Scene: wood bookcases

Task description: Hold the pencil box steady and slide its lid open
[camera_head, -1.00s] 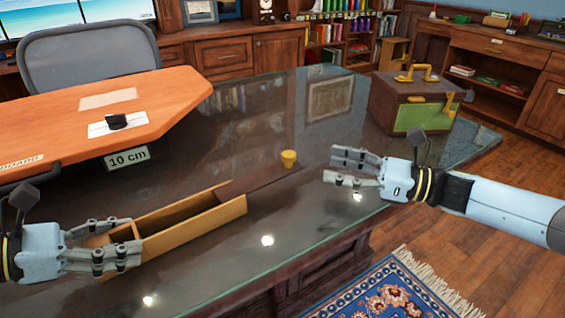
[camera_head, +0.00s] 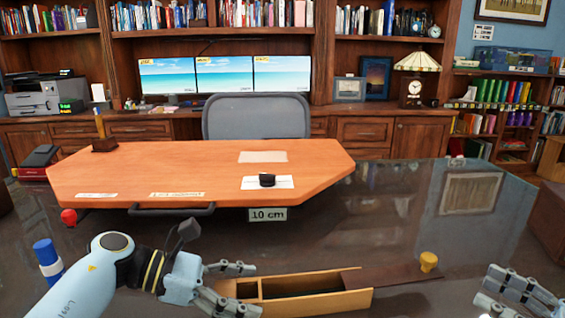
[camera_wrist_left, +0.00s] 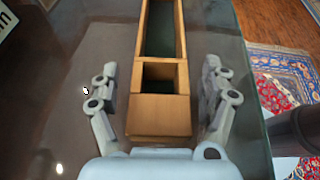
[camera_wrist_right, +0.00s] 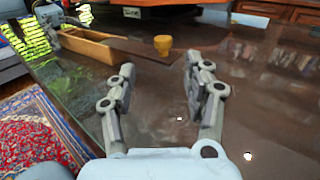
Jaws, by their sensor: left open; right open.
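The pencil box (camera_head: 318,303) is a long light-wood box on the dark glass desk, its compartments uncovered and seemingly empty. The dark brown lid (camera_head: 390,274) extends from its right end, with a yellow knob (camera_head: 428,262) at the far end; whether lid and box still overlap is unclear. My left gripper (camera_head: 243,288) is open around the box's left end. In the left wrist view its fingers (camera_wrist_left: 160,92) stand either side of the box (camera_wrist_left: 160,115), with gaps showing. My right gripper (camera_head: 488,288) is open and empty, right of the knob. The right wrist view shows the knob (camera_wrist_right: 162,44) beyond its fingers.
An orange raised desktop (camera_head: 200,172) with a 10 cm tag (camera_head: 268,214) stands behind the box. A blue and white cylinder (camera_head: 47,262) is at the left. The glass between knob and right gripper is clear. A patterned rug (camera_wrist_right: 35,130) lies below the desk edge.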

